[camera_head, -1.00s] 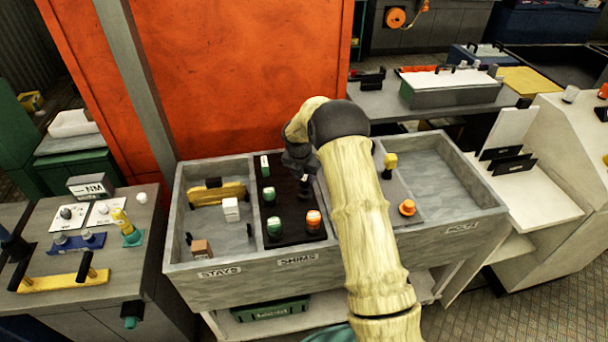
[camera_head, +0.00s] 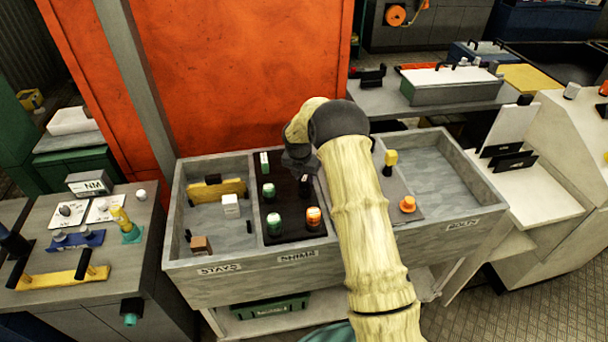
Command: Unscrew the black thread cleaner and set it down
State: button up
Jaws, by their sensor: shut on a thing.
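My gripper (camera_head: 302,172) is over the black board (camera_head: 291,232) in the middle compartment of the grey bin. It points down and is shut on a small dark piece (camera_head: 305,187), which seems to be the black thread cleaner. The piece is upright at the back right of the board. Dark fingers against the dark board hide its lower end, so I cannot tell whether it still sits in the board.
On the board stand green-and-white caps (camera_head: 273,222) and an orange-and-white cap (camera_head: 313,218). Left compartment holds a yellow bar (camera_head: 217,193) and a white block (camera_head: 231,205). Right compartment has a yellow-topped piece (camera_head: 390,160), an orange knob (camera_head: 407,204) and bare floor at right.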

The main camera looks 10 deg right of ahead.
jog(key=shift+f+b, duration=0.35)
jog(key=shift+f, duration=0.45)
jog(key=o, duration=1)
jog(key=shift+r, duration=0.1)
jog(key=b+v, duration=0.4)
jog(key=v, duration=1.3)
jog(key=shift+r, duration=0.1)
